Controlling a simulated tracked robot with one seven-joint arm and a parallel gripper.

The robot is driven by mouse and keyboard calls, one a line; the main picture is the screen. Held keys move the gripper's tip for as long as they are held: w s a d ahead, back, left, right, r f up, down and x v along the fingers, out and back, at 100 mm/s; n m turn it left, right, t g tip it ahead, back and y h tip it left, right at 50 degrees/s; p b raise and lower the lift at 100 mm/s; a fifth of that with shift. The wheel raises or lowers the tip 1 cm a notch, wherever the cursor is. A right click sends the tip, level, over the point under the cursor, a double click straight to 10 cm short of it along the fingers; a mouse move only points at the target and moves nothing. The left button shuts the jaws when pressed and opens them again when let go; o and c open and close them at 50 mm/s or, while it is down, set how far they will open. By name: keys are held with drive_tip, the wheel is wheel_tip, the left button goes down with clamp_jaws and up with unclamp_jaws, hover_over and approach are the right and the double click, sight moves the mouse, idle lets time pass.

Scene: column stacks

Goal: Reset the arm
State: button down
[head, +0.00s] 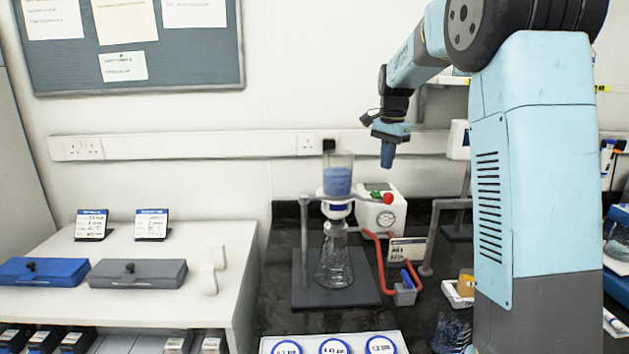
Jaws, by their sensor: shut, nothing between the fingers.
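My gripper (388,155) hangs at the end of my blue arm, pointing down, in the upper middle of the head view. Its fingers are together and hold nothing. It is in free air, to the right of and higher than a filter funnel with blue contents (337,180). The arm reaches left from the shoulder on my blue column, which fills the right side and hides part of the bench behind it.
A glass flask (334,262) stands under the funnel on a dark stand. Behind are a white pump with a gauge (382,214) and red tubing (379,262). A white table (120,248) at left holds a blue case (42,271) and a grey case (137,273). A white tray (309,338) is in front.

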drive_tip(key=s+r+n+t, duration=0.2)
drive_tip(key=s+r+n, duration=0.15)
drive_tip(key=s, duration=0.85)
drive_tip(key=s+f+n+t, duration=0.1)
drive_tip(key=s+f+n, duration=0.1)
drive_tip(key=s, duration=1.1)
drive_tip(key=s+f+n+t, duration=0.2)
drive_tip(key=s+n, duration=0.3)
drive_tip(key=s, duration=0.8)
drive_tip(key=shift+s+a, duration=0.15)
drive_tip(key=shift+a, duration=0.25)
drive_tip(key=shift+f, duration=0.1)
